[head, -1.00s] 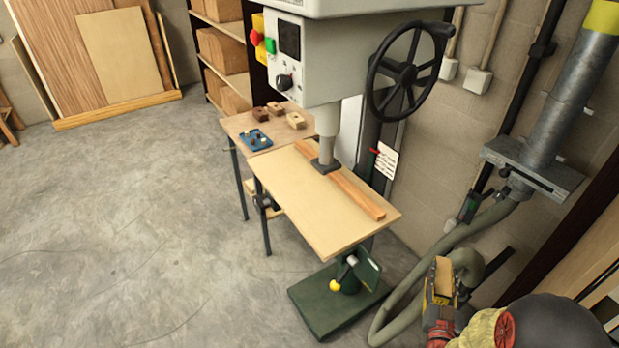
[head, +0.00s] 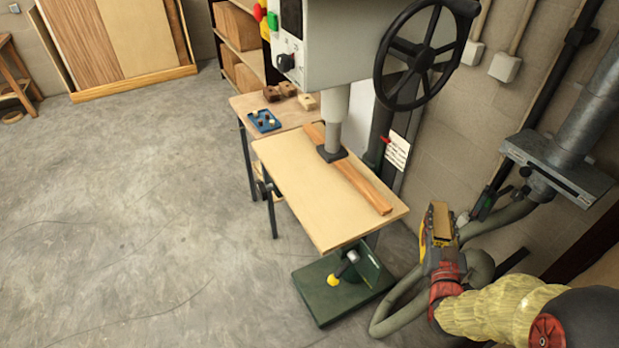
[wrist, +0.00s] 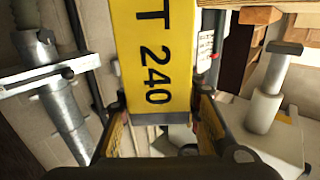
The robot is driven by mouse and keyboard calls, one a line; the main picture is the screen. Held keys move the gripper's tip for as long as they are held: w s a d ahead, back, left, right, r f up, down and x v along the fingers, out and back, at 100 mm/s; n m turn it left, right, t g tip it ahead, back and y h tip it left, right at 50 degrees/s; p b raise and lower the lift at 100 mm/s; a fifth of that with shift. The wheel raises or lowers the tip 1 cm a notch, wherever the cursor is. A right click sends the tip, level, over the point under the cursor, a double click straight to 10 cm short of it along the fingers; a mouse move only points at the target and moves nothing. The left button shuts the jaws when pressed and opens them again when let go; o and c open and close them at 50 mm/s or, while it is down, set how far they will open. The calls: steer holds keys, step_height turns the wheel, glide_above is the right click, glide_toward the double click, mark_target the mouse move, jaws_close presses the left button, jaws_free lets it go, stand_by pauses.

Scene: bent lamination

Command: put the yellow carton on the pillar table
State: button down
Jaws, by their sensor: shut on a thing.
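The yellow carton (wrist: 152,55), printed "T 240", fills the middle of the wrist view. In the head view the carton (head: 440,220) shows small, with a brownish upper face. My gripper (wrist: 160,122) is shut on it, with a finger at each side. In the head view my gripper (head: 439,250) holds it in the air, to the right of the pillar table and apart from it. The pillar table (head: 290,185) is the pale board under the drill press. Its near left part is bare.
A wooden strip (head: 362,187) lies along the table's right side, under the drill spindle (head: 333,130). The drill head and black handwheel (head: 427,55) overhang the back. A grey hose (head: 400,300) and metal duct stand at right. Open floor (head: 150,220) lies at left.

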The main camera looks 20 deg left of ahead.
steer(key=s+a+r+n+g+y+b, duration=0.1)
steer(key=a+r+n+y, duration=0.15)
steer(key=a+r, duration=0.45)
steer(key=s+a+r+n+g+y, duration=0.1)
steer(key=s+a+r+y, duration=0.15)
steer(key=a+r, duration=0.45)
steer(key=s+a+r+n+g+y+b, duration=0.1)
steer(key=s+a+r+n+g+y, duration=0.25)
steer(key=s+a+r+y, duration=0.35)
steer(key=w+a+f+b, duration=0.2)
steer(key=w+a+f, duration=0.1)
steer(key=f, duration=0.5)
steer(key=w+a+f+n+b, duration=0.1)
steer(key=w+a+f+b, duration=0.2)
steer(key=a+f, duration=0.3)
steer(key=shift+w+f+g+h, duration=0.4)
steer(key=shift+w+f, duration=0.15)
steer(key=shift+f, duration=0.45)
steer(key=shift+f+b, duration=0.1)
steer(key=shift+b, duration=0.2)
